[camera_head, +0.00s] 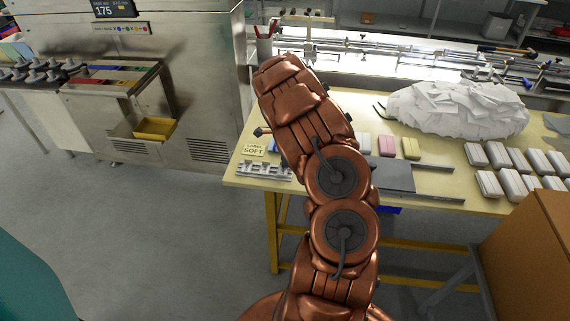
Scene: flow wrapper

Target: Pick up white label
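I cannot single out one white label for certain. A large heap of white paper-like pieces (455,108) lies on the yellow table (440,225) right of my arm. A small cream card (254,150) reading "LABEL SOFT" is at the table's left front corner. Several white blocks (489,184) stand in rows at the table's right. My copper arm rises from the bottom centre and reaches over the table. My gripper cannot be made out, and the arm hides part of the table behind it.
A pale block (364,143), a pink block (387,146) and a yellow-green block (411,148) stand right of my arm, behind a dark grey plate (393,177). A metal machine (205,75) is at left. A brown box (530,262) is at lower right.

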